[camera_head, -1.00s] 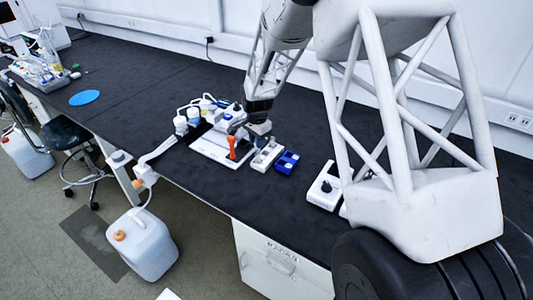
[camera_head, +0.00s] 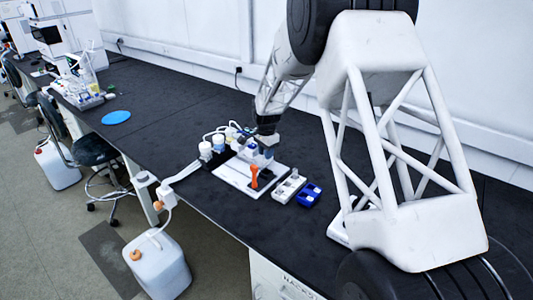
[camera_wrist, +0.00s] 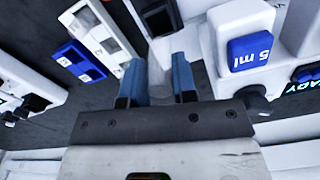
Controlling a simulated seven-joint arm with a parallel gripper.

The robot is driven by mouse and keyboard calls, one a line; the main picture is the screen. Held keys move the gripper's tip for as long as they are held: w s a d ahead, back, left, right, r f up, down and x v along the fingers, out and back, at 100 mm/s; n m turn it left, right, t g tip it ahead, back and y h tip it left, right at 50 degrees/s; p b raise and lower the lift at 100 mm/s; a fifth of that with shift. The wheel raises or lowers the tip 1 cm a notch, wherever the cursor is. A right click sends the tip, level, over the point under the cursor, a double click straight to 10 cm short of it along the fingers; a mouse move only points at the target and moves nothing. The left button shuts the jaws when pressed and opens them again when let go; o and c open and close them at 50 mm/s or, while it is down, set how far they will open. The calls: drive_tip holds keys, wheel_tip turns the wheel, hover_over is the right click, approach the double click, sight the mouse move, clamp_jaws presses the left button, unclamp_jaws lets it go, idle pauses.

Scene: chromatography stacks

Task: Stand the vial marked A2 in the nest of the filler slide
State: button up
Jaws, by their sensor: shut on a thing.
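My gripper (camera_wrist: 160,85) is shut on a pale, see-through vial (camera_wrist: 160,70) between its blue fingers in the wrist view. I cannot read a mark on the vial. In the head view my gripper (camera_head: 267,148) is above the back right part of the white filler plate (camera_head: 232,183), behind an upright orange handle (camera_head: 254,175). A dark block (camera_wrist: 158,16) lies just beyond the fingertips in the wrist view; I cannot tell whether it is the slide's nest. The nest is not clearly visible in the head view.
A white slotted rack (camera_head: 289,187) and a blue rack (camera_head: 309,195) stand right of the plate. A white unit with a blue "5 ml" label (camera_wrist: 250,50) is close to the gripper. White bottles (camera_head: 205,150) stand behind left.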

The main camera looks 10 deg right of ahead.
drive_tip(key=shift+f, duration=0.15)
drive_tip(key=shift+f, duration=2)
drive_tip(key=shift+f, duration=1.45)
idle(0.5)
drive_tip(key=o, duration=1)
drive_tip(key=shift+r, duration=0.2)
drive_tip(key=shift+r, duration=3.8)
drive_tip(key=shift+r, duration=0.1)
